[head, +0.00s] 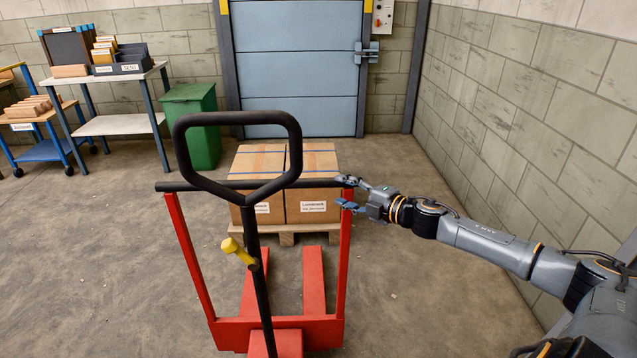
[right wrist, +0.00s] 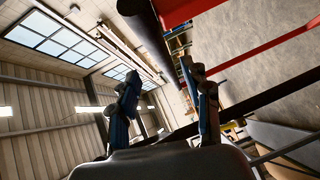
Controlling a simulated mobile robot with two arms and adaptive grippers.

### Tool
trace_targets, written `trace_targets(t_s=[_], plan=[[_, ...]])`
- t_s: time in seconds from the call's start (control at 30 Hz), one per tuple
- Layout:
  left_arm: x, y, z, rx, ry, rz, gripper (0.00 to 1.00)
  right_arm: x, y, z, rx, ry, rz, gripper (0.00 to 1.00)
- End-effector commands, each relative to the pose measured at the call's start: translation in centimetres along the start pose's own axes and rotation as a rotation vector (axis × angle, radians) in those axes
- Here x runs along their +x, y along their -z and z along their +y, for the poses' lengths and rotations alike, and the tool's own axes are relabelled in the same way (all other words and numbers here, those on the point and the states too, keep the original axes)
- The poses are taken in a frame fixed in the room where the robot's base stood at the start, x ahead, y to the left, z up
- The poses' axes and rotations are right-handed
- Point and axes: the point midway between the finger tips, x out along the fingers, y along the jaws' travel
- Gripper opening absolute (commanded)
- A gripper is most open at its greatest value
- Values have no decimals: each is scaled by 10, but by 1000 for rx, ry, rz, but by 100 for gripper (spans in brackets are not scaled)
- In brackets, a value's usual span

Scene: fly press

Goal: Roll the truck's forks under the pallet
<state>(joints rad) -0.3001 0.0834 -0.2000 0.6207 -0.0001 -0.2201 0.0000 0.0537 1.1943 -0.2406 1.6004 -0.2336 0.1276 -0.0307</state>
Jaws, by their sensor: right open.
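The red pallet truck stands in the middle of the head view, with a black loop handle (head: 238,120), a black crossbar (head: 215,186) and red side posts (head: 190,255). Its two red forks (head: 314,280) point away from me. Their tips show right at the front of the wooden pallet (head: 285,232), apparently not under it. The pallet bears cardboard boxes (head: 313,205). My right gripper (head: 352,191) is open at the crossbar's right end; I cannot tell whether it touches. In the right wrist view, its spread fingers (right wrist: 165,95) show near the dark bar (right wrist: 148,35). My left gripper is out of view.
Behind the pallet are a green bin (head: 192,125) and a blue-grey door (head: 297,65). Shelves and a cart (head: 40,150) stand at the back left. A block wall (head: 530,110) runs along the right. The floor left of the truck is clear.

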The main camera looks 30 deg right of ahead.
Motion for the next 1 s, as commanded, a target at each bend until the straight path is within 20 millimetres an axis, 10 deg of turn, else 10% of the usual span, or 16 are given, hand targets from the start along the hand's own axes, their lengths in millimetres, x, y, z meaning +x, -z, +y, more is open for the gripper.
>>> trace_targets(t_s=[1.0], plan=[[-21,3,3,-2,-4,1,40,90,1,0,-1,1,1,49]])
